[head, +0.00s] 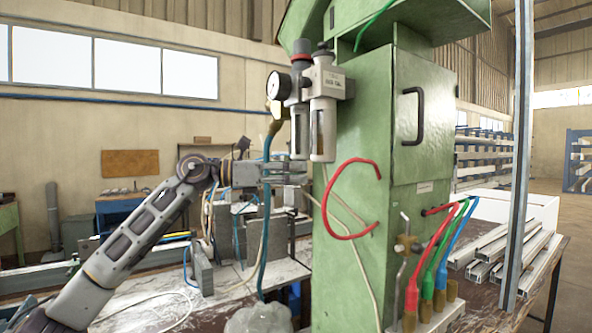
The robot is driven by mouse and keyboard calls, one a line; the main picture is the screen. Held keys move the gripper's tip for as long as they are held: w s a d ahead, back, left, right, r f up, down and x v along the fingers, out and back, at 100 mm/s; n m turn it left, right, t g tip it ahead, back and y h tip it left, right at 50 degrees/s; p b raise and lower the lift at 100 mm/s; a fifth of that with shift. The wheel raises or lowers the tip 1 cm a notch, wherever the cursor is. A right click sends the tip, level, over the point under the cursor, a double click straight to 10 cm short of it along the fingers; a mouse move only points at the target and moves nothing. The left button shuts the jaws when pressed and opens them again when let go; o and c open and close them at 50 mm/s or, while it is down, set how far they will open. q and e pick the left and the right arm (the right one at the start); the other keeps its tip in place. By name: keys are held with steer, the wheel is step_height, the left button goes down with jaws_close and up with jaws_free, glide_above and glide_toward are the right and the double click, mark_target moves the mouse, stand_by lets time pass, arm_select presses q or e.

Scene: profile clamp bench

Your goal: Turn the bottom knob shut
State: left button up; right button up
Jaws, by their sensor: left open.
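The air filter-regulator unit (325,85) is mounted on the left side of the green machine cabinet (350,120). The bottom knob cannot be told apart for certain; the lower ends of the bowls are small in the picture. My left gripper (298,172) comes in from the left, roughly level, with its fingers open just below the bowl ends. Whether it touches anything there cannot be told. My right gripper is not in view.
A brass valve (405,243) and coloured hoses stand at the cabinet front. Metal profiles (500,255) lie at right. Grey blocks (203,270) stand on the bench.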

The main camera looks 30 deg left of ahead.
arm_select(q)
steer(key=shift+w+d, duration=0.15)
steer(key=shift+d, duration=0.05)
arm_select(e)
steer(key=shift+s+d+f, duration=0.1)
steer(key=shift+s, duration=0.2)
arm_select(q)
jaws_close()
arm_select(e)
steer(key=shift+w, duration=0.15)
